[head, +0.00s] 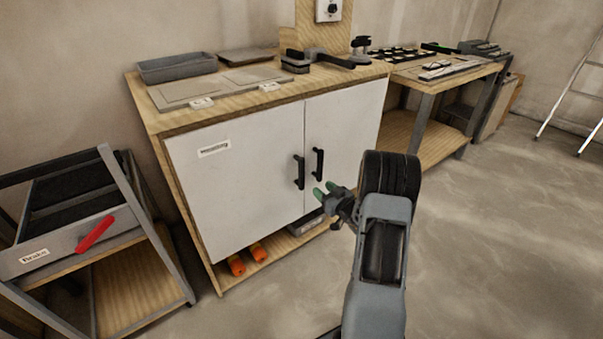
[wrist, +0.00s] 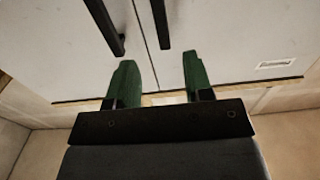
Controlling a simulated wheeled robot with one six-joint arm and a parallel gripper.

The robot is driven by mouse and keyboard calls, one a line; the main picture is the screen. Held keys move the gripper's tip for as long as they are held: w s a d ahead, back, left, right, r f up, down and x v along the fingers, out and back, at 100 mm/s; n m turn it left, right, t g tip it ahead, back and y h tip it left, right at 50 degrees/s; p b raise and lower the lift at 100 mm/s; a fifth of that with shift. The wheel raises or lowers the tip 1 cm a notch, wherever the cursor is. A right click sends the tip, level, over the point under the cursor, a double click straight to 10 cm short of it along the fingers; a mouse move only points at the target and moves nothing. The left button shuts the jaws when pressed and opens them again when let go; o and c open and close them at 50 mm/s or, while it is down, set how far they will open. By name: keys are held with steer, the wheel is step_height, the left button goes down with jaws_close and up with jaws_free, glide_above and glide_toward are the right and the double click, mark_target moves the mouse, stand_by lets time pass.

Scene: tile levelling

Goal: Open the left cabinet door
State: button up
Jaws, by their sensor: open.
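The left cabinet door (head: 240,190) is white with a small printed label and looks shut. Its black vertical bar handle (head: 299,172) is near its right edge. The right door (head: 347,140) is also shut, with a matching handle (head: 318,164). My gripper (head: 324,191) is open and empty, its green fingertips in front of the cabinet, just right of and below the left door's handle. In the wrist view the picture is turned over: the labelled door (wrist: 230,35) is on the right, and its handle (wrist: 160,22) lies beyond the fingers, apart from them.
Tiles and a grey tray (head: 177,68) lie on the cabinet top. Orange items (head: 236,265) sit on the low shelf under the doors. A metal rack (head: 125,190) with a red-handled drawer stands at left. A workbench (head: 425,75) stands at right; floor (head: 490,220) there is clear.

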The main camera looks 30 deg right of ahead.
mark_target(303, 173)
steer(key=w+b, duration=0.1)
steer(key=w, duration=0.3)
steer(key=w+a+b, duration=0.1)
steer(key=w, duration=0.3)
steer(key=w+a+b, duration=0.1)
steer(key=w, duration=0.4)
steer(key=shift+a, duration=0.15)
jaws_close()
